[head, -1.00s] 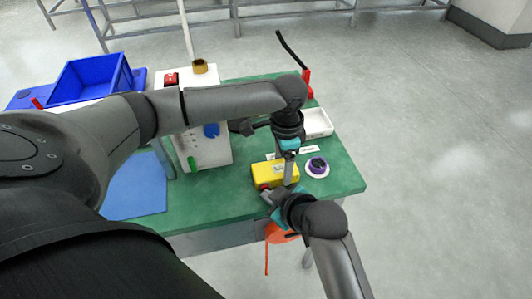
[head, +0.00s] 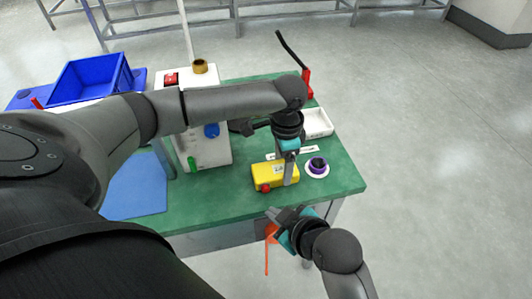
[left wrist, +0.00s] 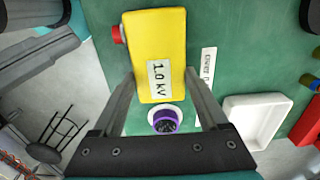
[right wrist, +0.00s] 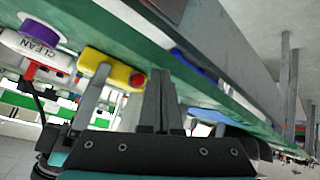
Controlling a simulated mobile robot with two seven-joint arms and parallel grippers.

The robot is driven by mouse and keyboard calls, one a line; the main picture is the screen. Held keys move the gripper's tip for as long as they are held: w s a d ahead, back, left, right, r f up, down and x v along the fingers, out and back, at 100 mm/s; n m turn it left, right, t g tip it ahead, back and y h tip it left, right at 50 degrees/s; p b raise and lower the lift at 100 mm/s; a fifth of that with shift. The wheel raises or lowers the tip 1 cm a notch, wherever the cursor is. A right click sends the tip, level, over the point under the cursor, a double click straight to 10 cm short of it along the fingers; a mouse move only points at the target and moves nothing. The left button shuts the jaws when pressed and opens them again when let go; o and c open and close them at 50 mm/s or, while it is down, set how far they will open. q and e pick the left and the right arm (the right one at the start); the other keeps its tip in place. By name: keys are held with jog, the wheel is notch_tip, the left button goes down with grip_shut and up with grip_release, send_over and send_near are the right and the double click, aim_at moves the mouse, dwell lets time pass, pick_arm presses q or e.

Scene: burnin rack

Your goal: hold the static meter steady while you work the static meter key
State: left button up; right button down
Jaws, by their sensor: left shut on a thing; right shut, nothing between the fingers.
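The static meter (head: 266,174) is a yellow box lying on the green table. Its red key (head: 265,187) sticks out of the side facing me. In the left wrist view the meter (left wrist: 158,45) shows a label reading "1.0 KV", and the red key (left wrist: 117,34) is at its left side. My left gripper (head: 287,182) is shut on the meter, one finger on each side. My right gripper (head: 273,214) is shut and empty, off the table's front edge and apart from the key. In the right wrist view the key (right wrist: 137,81) is beyond its fingers (right wrist: 160,75).
A purple spool-like item in a white ring (head: 317,168) stands right of the meter. A white machine (head: 203,145) and blue mat (head: 136,187) are left. An orange item (head: 270,235) hangs at the front edge.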

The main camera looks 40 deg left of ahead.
jog(key=shift+s+d, duration=0.7)
jog(key=shift+d, duration=0.1)
pick_arm(q)
jog(key=o, duration=1.4)
jog(key=shift+r, duration=0.1)
